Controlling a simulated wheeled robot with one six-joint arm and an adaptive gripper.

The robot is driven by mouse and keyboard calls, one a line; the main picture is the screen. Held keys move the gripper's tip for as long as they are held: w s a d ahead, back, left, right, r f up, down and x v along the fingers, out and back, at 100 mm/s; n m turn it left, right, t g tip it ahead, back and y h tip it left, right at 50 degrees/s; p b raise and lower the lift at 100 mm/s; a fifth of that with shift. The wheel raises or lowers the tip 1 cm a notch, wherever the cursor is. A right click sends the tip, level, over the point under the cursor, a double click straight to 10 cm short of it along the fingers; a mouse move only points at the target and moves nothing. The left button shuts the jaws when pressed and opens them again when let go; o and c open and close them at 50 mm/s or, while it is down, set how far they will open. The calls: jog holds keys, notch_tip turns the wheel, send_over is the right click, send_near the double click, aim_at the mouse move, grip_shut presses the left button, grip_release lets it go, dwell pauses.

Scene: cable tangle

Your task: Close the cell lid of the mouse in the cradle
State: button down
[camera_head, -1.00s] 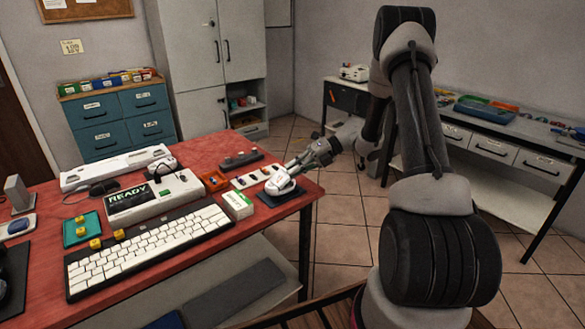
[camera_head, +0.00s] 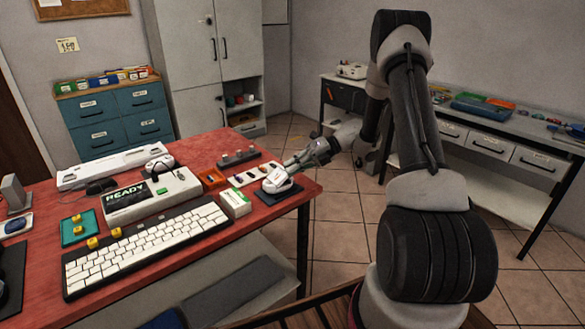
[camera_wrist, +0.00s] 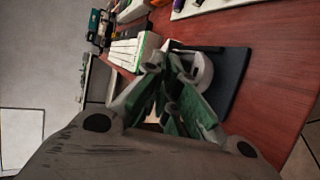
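The white mouse (camera_head: 276,184) sits on a dark pad (camera_head: 289,194) at the right front corner of the red table. It also shows in the wrist view as a pale rounded shape (camera_wrist: 202,72) on the dark pad (camera_wrist: 236,72). My gripper (camera_head: 290,166) reaches in from the right, with its fingertips close above or against the mouse. In the wrist view my gripper (camera_wrist: 167,62) has its fingers drawn together at the tips, with nothing clearly held. The fingers cover part of the mouse. I cannot make out the cell lid or its position.
A white and green box (camera_head: 235,203) stands just left of the pad. The keyboard (camera_head: 150,246) fills the front left. The table's right edge is close to the pad.

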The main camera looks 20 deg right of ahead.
dwell(0.6)
jog(key=c, duration=1.6)
grip_release()
jog(key=shift+o, duration=0.2)
jog(key=w+f+v, duration=0.1)
jog(key=v, duration=0.7)
jog(key=shift+s+d, duration=0.45)
jog(key=shift+d, duration=0.2)
jog(key=shift+r, duration=0.1)
jog(key=v, duration=1.2)
